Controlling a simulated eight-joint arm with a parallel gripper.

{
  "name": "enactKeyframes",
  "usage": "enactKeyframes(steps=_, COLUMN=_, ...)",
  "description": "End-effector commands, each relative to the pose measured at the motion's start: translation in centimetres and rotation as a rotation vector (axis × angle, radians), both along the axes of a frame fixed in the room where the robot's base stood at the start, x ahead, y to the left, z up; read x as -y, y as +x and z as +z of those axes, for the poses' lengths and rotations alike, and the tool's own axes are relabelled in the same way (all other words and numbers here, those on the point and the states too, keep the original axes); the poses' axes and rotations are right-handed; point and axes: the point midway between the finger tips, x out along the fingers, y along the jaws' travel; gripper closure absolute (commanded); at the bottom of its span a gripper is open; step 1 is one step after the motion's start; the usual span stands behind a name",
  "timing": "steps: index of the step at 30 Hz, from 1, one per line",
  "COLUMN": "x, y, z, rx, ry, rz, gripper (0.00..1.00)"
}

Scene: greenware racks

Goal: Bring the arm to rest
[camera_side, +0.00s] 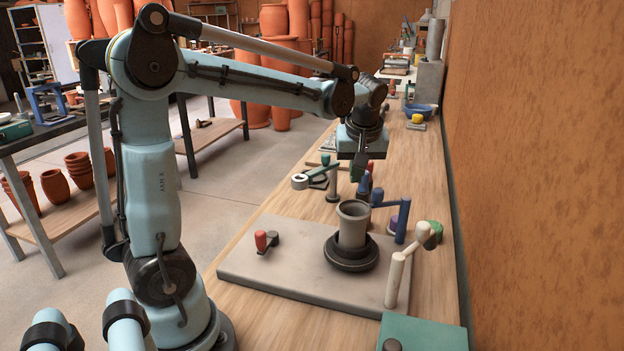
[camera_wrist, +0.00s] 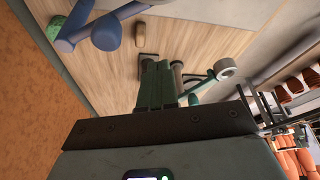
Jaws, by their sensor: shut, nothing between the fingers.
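My gripper (camera_side: 361,166) hangs from the raised, outstretched arm, fingers down, above the far part of the wooden bench (camera_side: 318,230). In the wrist view the two dark green fingers of my gripper (camera_wrist: 156,70) lie side by side, shut and empty. The fingers are above and behind a grey clay cylinder (camera_side: 353,224), which stands upright on a black round base (camera_side: 350,254). In the side view the lower fingers are small and close to other tools behind them, so their exact height is unclear.
A grey slab (camera_side: 270,275) carries a red-knobbed clamp (camera_side: 262,241) and a cream lever post (camera_side: 396,278). A blue lever (camera_side: 390,206) stands behind the cylinder; a blue part shows in the wrist view (camera_wrist: 100,25). A brown wall (camera_side: 535,150) borders the bench at right.

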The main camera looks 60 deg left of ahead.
Motion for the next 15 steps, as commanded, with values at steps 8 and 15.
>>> enactKeyframes(steps=8, x=1.7, y=-0.4, z=4.6, rx=0.0, ry=0.001, rz=-0.002, gripper=1.0)
enactKeyframes(steps=15, x=2.4, y=-0.6, z=6.6, rx=0.0, ry=0.001, rz=-0.001, gripper=1.0)
